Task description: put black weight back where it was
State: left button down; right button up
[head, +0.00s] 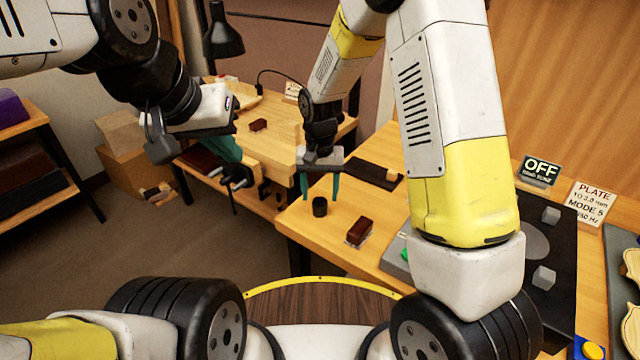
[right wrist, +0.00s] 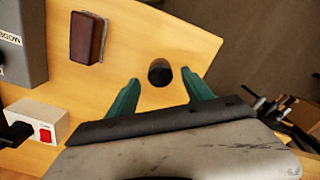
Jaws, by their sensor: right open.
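The black weight (head: 320,207) is a small dark cylinder standing upright on the wooden bench, near its left edge. My right gripper (head: 320,196) is open above it, with one teal finger on each side. In the right wrist view the weight (right wrist: 160,73) lies between the fingertips (right wrist: 161,77), with a gap to each finger. The gripper does not hold it. My left gripper (head: 228,148) hangs at the left beside the far bench, its teal fingers seen edge-on, so its opening cannot be told.
A dark red-brown block (head: 360,232) lies right of the weight; it also shows in the right wrist view (right wrist: 87,37). A dark mat (head: 368,171) with a small wooden block (head: 392,175) lies behind. At right is a black unit (head: 565,262) with grey cubes. A red-switch box (right wrist: 38,122) stands nearby.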

notch_tip(320, 180, up, 7)
notch_tip(320, 180, up, 8)
jog(key=t+y, duration=0.1)
send_over(320, 201)
jog(key=s+d, duration=0.3)
jog(key=d, duration=0.1)
jog(key=s+d+r+t, duration=0.2)
jog(key=s+d+r, duration=0.3)
jog(key=s, duration=0.3)
jog(key=s+d+r+n+t+y, duration=0.1)
jog(key=s+d+r+t, duration=0.2)
jog(key=s+d+r, duration=0.2)
jog(key=s, duration=0.3)
jog(key=shift+s, duration=0.4)
jog(key=shift+d+r, duration=0.1)
